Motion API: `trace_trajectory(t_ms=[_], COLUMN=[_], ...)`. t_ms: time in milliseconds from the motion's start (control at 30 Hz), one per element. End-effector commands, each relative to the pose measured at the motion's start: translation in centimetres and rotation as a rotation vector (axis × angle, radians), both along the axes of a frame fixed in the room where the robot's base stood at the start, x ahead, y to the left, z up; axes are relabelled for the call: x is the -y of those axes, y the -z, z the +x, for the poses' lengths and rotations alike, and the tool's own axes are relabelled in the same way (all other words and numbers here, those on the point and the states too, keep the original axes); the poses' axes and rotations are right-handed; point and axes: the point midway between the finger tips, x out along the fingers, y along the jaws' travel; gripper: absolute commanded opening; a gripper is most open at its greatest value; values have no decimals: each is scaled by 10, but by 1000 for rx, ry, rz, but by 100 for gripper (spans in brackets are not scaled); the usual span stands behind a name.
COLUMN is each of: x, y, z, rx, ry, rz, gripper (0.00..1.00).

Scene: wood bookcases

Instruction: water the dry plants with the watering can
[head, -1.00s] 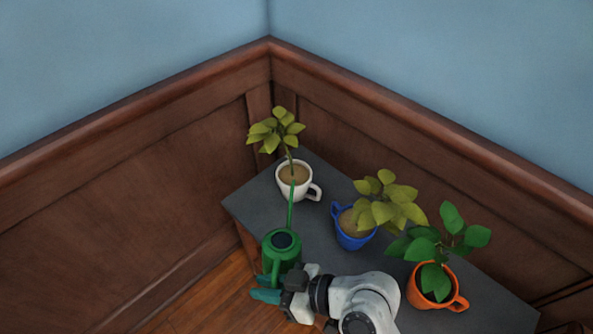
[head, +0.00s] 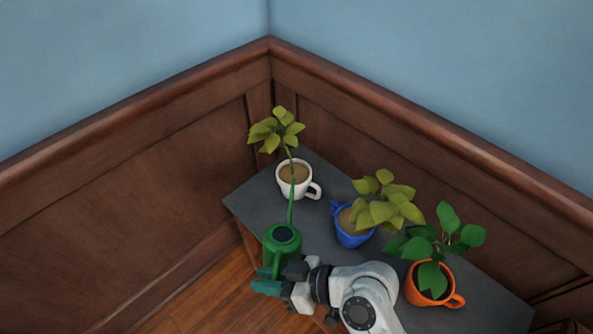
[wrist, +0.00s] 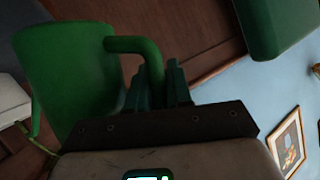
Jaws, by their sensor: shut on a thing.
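My gripper (head: 268,280) is shut on the handle of the green watering can (head: 283,249), at the table's front-left edge. The wrist view shows the can (wrist: 66,70) large at left, its handle between my fingers (wrist: 160,85). Its long thin spout rises toward the white cup (head: 294,181), where the tip overlaps the cup's brown soil. No water is visible. The white cup holds a yellowish-green plant (head: 277,130). The blue cup (head: 353,232) holds another yellowish plant (head: 384,201). The orange cup (head: 429,284) holds a fuller green plant (head: 447,236).
The dark grey tabletop (head: 325,222) stands in a corner of brown wood panelling (head: 130,190) below blue walls. The three cups run in a row along its back side. Wooden floor (head: 195,290) is clear to the left. A framed picture (wrist: 288,143) shows in the wrist view.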

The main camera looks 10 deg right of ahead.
Motion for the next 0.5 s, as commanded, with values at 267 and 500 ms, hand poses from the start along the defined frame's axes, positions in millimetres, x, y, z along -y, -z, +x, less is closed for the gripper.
trace_trajectory(t_ms=[267, 500], x=[1, 1], y=[-5, -7], z=[3, 4], rx=[-13, -28], ry=[1, 1], rz=[7, 12], gripper=[0, 0])
